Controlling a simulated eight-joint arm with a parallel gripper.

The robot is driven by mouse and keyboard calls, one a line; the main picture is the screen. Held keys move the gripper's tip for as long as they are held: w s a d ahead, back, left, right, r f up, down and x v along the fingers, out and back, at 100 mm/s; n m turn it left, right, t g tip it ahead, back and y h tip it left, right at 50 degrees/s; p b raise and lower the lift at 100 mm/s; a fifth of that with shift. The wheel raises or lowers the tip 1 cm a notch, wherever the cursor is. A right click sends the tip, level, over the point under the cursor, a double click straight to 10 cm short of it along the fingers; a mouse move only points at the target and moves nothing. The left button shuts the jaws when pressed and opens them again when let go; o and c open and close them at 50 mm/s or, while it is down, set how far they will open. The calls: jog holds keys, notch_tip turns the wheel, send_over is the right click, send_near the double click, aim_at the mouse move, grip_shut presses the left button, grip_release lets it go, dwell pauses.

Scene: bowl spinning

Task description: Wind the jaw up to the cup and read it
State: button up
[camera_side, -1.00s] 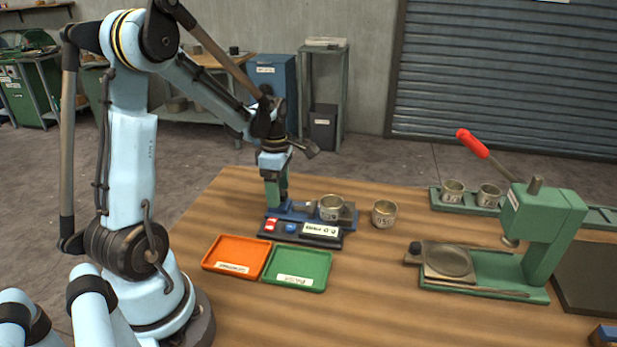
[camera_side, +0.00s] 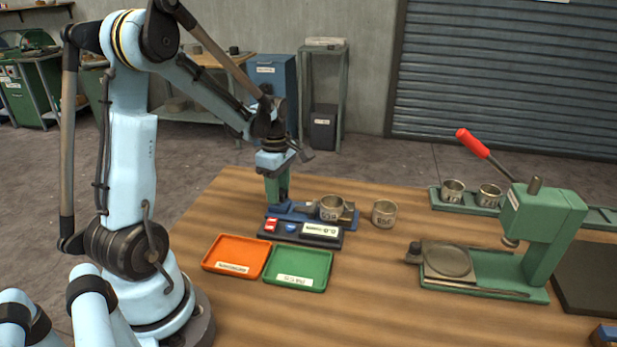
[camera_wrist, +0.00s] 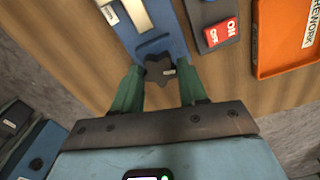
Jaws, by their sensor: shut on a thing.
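A blue gauge stand (camera_side: 348,222) lies on the table, with a metal cup (camera_side: 332,208) upright on it. A grey jaw part (camera_side: 308,209) lies just left of the cup; I cannot tell whether they touch. A dark box (camera_side: 265,235) in front has a pale display (camera_side: 321,231), too small to read. My gripper (camera_side: 277,204) points down at the stand's left end. In the wrist view my green fingers (camera_wrist: 158,77) are shut on a dark lobed knob (camera_wrist: 156,68) at the end of the blue stand (camera_wrist: 168,45).
A second cup (camera_side: 384,214) stands right of the stand. An orange tray (camera_side: 210,263) and a green tray (camera_side: 270,279) lie in front. A green press (camera_side: 548,225) with a red-handled lever stands at right, and a rack (camera_side: 437,197) with cups behind it.

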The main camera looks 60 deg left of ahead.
aim_at(280, 192)
jog(key=m, duration=0.6)
jog(key=shift+w, duration=0.1)
jog(key=m, duration=0.5)
jog(key=shift+m, duration=0.4)
jog(key=m, duration=0.6)
jog(key=shift+o, duration=0.2)
jog(key=m, duration=0.6)
jog(key=shift+w, duration=0.1)
dwell(0.3)
jog(key=o, duration=1)
notch_tip(280, 192, up, 12)
jog(key=shift+r, duration=0.1)
